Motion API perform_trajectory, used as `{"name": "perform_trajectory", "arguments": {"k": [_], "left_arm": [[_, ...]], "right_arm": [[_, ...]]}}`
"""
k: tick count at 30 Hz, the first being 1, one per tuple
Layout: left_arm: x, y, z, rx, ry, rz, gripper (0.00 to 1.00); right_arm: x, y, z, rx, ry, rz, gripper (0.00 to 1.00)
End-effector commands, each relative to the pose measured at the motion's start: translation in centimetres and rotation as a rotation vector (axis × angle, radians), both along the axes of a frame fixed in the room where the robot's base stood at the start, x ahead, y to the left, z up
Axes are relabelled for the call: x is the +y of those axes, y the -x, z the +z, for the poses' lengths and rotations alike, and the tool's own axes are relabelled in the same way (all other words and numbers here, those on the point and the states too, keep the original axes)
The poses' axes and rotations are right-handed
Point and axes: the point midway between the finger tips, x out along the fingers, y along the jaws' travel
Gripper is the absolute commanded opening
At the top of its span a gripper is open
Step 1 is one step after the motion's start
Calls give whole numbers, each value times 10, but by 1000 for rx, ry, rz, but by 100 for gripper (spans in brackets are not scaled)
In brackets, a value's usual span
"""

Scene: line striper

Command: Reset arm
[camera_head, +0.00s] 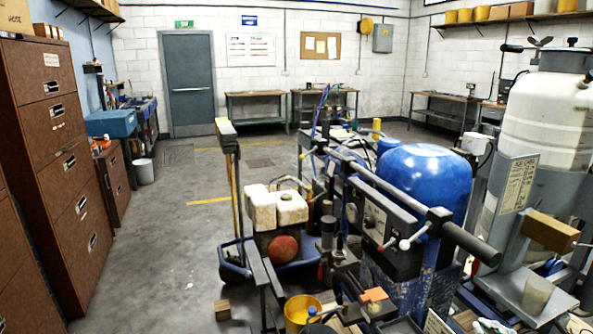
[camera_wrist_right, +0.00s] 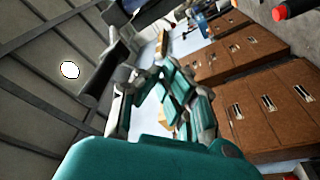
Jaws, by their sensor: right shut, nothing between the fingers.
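My right gripper (camera_wrist_right: 160,72) shows in the right wrist view, with teal and grey fingers reaching up from a large teal body at the bottom edge. It is shut and empty, and touches nothing that I can see. I cannot make it out clearly in the head view. My left gripper is not in view. The line striper (camera_head: 385,225) stands at the centre right of the head view. It has a rounded blue tank (camera_head: 425,178), a control panel and a black-gripped handlebar.
Brown drawer cabinets (camera_head: 60,165) line the left side and also fill the right of the wrist view (camera_wrist_right: 240,105). A blue trolley (camera_head: 235,270) carries white containers (camera_head: 277,208). A yellow bucket (camera_head: 302,312) is near the front. Open floor (camera_head: 160,285) lies between cabinets and trolley.

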Motion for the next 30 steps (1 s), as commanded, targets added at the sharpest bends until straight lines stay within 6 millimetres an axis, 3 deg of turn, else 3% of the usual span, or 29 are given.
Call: {"name": "perform_trajectory", "arguments": {"k": [5, 11, 14, 17, 23, 27, 30], "left_arm": [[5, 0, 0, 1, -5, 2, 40], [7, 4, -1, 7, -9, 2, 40], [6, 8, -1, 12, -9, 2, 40], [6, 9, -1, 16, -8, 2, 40], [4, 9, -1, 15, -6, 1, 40], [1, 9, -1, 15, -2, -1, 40], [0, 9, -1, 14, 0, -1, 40]], "right_arm": [[-26, -6, -31, 72, 33, -70, 0], [-73, -8, -84, 197, 88, -188, 0], [-106, -3, -119, 281, 128, -267, 0], [-150, 10, -164, 394, 185, -370, 0], [-258, 73, -256, 663, 328, -614, 0], [-328, 139, -302, 849, 435, -780, 0], [-375, 194, -324, 978, 515, -896, 0]]}}
